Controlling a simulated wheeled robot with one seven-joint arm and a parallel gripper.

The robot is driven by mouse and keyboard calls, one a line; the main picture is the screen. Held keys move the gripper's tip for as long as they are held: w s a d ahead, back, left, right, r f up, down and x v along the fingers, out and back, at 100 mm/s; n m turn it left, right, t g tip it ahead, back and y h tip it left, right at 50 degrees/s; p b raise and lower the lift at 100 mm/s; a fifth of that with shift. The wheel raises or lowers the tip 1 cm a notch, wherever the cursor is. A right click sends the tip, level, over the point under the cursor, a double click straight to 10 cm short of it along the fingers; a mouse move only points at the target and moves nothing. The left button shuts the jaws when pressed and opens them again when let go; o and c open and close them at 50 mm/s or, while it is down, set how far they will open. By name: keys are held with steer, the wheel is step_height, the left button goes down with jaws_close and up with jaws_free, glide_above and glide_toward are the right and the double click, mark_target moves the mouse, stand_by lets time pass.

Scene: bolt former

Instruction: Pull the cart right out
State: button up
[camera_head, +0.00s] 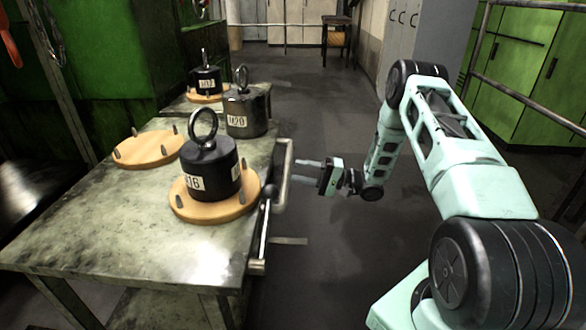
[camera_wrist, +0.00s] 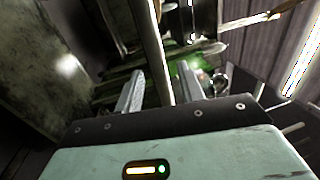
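The cart (camera_head: 110,225) is a worn metal table at the left in the head view. A pale bar handle (camera_head: 284,172) runs along its right side, and it also shows in the wrist view (camera_wrist: 152,45). My gripper (camera_head: 296,170) is just to the right of the handle, with its fingers pointing left at it. The fingers are open and apart. In the wrist view, the bar passes through the gap between the fingers of my gripper (camera_wrist: 160,68). I cannot tell whether the bar is within the fingertips or just beyond them.
A black weight marked 16 (camera_head: 208,172) stands on a wooden disc (camera_head: 240,206) on the cart. A dark weight (camera_head: 245,112) stands behind it, near an empty pegged disc (camera_head: 148,149). Another weight (camera_head: 206,80) is farther back. Open floor (camera_head: 330,235) lies to the right.

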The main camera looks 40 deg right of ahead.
steer(key=p+v, duration=0.1)
steer(key=v, duration=1.2)
steer(key=shift+s+d+p, duration=0.25)
steer(key=shift+d+p, duration=0.05)
steer(key=shift+d, duration=0.05)
steer(key=shift+w, duration=0.1)
